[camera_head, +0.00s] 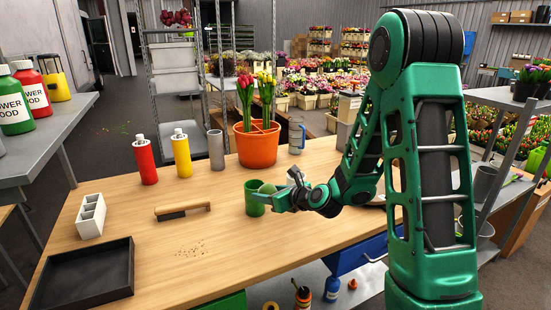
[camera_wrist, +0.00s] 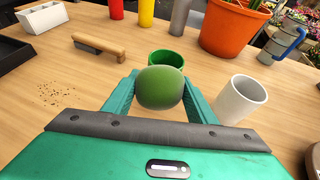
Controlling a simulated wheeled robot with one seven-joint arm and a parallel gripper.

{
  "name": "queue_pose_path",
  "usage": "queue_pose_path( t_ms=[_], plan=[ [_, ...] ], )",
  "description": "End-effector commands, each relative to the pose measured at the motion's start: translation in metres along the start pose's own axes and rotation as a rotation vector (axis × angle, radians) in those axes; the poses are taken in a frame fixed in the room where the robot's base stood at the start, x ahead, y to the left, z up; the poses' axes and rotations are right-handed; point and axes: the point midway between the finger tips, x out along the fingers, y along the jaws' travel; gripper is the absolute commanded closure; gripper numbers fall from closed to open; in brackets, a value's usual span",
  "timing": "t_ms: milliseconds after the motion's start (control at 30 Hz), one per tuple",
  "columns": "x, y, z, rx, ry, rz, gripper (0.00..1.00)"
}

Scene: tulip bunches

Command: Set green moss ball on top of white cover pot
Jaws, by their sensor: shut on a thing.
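My gripper (camera_wrist: 160,92) is shut on the green moss ball (camera_wrist: 160,88) and holds it above the wooden table. In the head view the ball (camera_head: 266,189) shows at the fingertips, in front of the green pot's (camera_head: 254,204) upper edge. In the wrist view the green pot (camera_wrist: 166,58) stands just beyond the ball, partly hidden by it. The white cover pot (camera_wrist: 240,99) stands upright and open to the right of the gripper in the wrist view. In the head view it (camera_head: 293,176) is mostly hidden behind my gripper.
An orange planter of tulips (camera_head: 257,146) stands behind, with a grey-blue jug (camera_head: 296,137) beside it. A brush (camera_head: 183,211), a white divided holder (camera_head: 90,217) and a black tray (camera_head: 85,274) lie to the left. Red (camera_head: 143,160) and yellow (camera_head: 181,154) bottles stand at the back. The front middle is clear except for crumbs.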

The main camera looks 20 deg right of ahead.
Motion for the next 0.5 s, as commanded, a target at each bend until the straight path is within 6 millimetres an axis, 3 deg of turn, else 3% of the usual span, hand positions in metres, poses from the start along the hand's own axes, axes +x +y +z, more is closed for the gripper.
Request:
queue_pose_path(
  t_ms=[500],
  plan=[
    [-0.0004,-0.0042,0.0006,0.000,0.001,0.002,0.71]
  ],
)
